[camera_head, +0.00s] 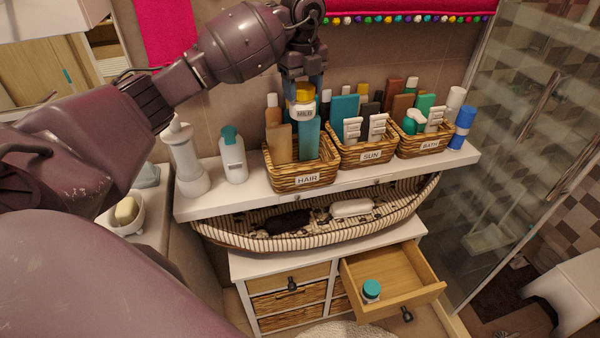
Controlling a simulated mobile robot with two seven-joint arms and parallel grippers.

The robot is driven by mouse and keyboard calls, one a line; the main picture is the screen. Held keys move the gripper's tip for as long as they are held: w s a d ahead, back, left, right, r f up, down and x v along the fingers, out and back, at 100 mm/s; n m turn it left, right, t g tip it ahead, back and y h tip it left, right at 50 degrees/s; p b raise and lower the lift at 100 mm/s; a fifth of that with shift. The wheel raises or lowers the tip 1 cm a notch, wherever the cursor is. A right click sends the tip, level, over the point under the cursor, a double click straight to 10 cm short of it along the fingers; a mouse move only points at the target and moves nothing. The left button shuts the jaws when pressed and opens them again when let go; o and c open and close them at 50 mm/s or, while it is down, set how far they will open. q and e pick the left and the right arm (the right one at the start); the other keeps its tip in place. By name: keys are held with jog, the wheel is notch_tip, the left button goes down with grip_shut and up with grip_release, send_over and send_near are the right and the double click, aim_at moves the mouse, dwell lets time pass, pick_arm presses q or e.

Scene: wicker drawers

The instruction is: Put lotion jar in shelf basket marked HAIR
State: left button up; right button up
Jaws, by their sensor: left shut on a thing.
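The lotion jar (303,109), with a yellow upper part and a pale, lettered band, is held upright in my left gripper (303,84). The gripper points down and its blue-grey fingers are shut on the jar from above. The jar hangs over the HAIR basket (308,180), a wicker basket at the left of the shelf row. The basket holds several bottles and packs; the jar overlaps their tops in the view, and I cannot tell whether it touches them. My right gripper is not in view.
The SUN basket (371,156) and BATH basket (430,144) stand to the right on the white shelf (222,199). A pump bottle (186,160) and a teal-capped bottle (233,158) stand left. Below, an open drawer (405,277) holds a teal-lidded jar (371,291).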

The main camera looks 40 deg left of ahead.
pick_arm(q)
jog(key=shift+a+r+n, duration=0.15)
jog(key=shift+r+n, duration=0.05)
jog(key=shift+n, duration=0.2)
jog(key=shift+f, duration=0.15)
send_near(301, 155)
jog(key=s+d, duration=0.3)
jog(key=s, duration=0.2)
notch_tip(301, 155, down, 5)
jog(key=shift+w+d+f, duration=0.1)
jog(key=shift+w, duration=0.05)
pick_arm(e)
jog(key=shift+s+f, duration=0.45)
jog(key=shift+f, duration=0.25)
pick_arm(q)
jog(key=shift+f+b, duration=0.1)
jog(key=shift+b, duration=0.2)
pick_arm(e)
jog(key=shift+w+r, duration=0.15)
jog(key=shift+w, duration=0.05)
pick_arm(q)
jog(key=o, duration=1)
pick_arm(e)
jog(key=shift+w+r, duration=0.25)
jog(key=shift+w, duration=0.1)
